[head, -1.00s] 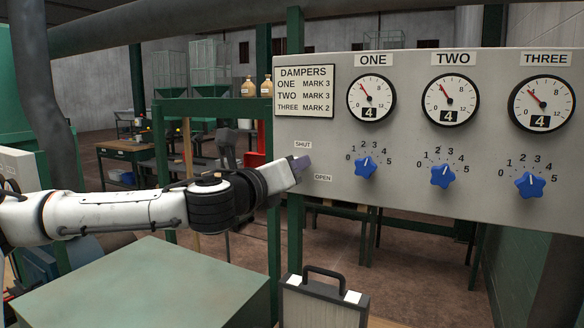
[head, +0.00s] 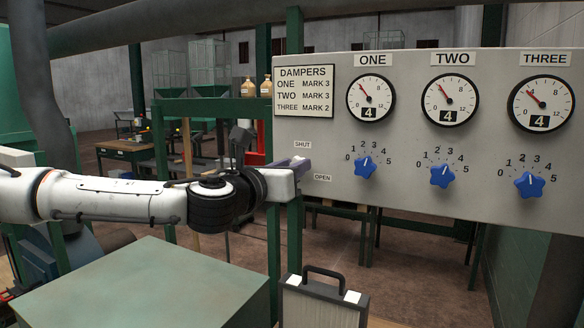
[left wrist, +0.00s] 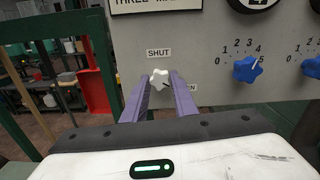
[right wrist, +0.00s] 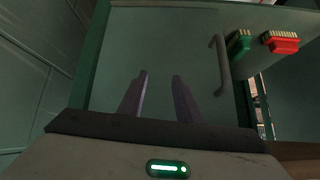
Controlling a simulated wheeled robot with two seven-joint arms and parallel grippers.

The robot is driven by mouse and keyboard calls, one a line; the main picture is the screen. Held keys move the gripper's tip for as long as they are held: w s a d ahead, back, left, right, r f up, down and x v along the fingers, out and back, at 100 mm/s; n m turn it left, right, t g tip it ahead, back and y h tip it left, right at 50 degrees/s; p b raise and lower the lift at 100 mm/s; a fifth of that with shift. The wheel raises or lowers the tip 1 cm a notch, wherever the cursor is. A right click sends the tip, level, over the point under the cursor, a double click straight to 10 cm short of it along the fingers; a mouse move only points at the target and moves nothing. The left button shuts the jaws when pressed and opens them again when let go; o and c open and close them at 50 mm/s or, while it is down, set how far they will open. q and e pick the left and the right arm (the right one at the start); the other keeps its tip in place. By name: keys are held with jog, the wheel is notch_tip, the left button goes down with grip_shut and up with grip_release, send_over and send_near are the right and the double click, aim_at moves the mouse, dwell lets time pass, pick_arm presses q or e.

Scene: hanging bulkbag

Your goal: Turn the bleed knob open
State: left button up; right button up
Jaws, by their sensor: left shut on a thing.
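The bleed knob is a small white star-shaped knob (left wrist: 158,78) on the grey panel, between the SHUT label (left wrist: 158,53) and the OPEN label, which is partly hidden by a finger. My left gripper (left wrist: 161,80) is shut on this knob, with one purple finger on each side. A dark mark shows at the knob's lower right; its exact setting is hard to read. My right gripper (right wrist: 160,78) is open and empty in the right wrist view.
The panel carries three gauges and blue knobs ONE (head: 365,167), TWO (head: 441,175) and THREE (head: 530,183). A DAMPERS card (head: 304,92) hangs above SHUT. A green brush (right wrist: 239,42) and a red brush (right wrist: 281,42) are beside a cabinet door (right wrist: 160,50) before my right gripper.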

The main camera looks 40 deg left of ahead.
pick_arm(q)
jog(key=shift+f, duration=0.1)
jog(key=o, duration=1)
jog(key=shift+o, duration=0.2)
jog(key=b+v, duration=0.6)
jog(key=v, duration=0.4)
jog(key=shift+s, duration=0.2)
